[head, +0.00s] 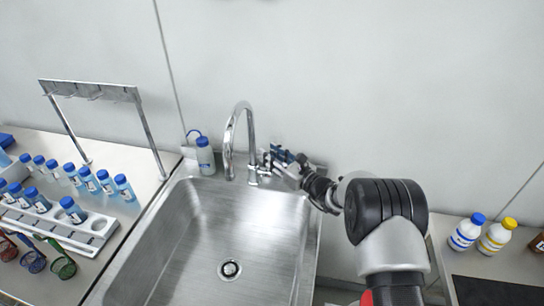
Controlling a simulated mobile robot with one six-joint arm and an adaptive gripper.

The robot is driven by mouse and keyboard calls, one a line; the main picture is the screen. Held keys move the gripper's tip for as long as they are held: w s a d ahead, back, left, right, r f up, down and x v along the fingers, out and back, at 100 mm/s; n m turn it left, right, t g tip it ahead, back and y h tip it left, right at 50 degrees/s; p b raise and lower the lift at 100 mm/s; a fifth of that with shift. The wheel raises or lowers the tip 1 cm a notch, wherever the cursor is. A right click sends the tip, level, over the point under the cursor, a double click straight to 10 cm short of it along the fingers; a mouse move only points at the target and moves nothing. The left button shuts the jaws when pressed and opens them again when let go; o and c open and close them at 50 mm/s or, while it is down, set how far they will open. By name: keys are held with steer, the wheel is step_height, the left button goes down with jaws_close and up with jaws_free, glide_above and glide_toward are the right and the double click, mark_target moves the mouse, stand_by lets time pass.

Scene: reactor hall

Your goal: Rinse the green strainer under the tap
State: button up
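The green strainer (64,267) is at the lower left, by the front edge of the white bottle rack on the left counter. The tap (250,125) is a chrome gooseneck at the back of the steel sink (195,235); no water shows at its spout. My gripper (277,157) is at the right side of the tap's base, close to its handle. I cannot tell whether the fingers touch the handle or how far they are open. The green strainer is well away from my gripper.
A blue strainer (34,261) and a reddish-brown one (8,249) are beside the green one. The white rack (85,236) holds several blue-capped bottles. A metal hook stand (93,91) stands behind. A wash bottle (205,158) is left of the tap. The basin is empty.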

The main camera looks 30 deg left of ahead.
steer(key=shift+c, duration=0.4)
jaws_close()
stand_by(0.4)
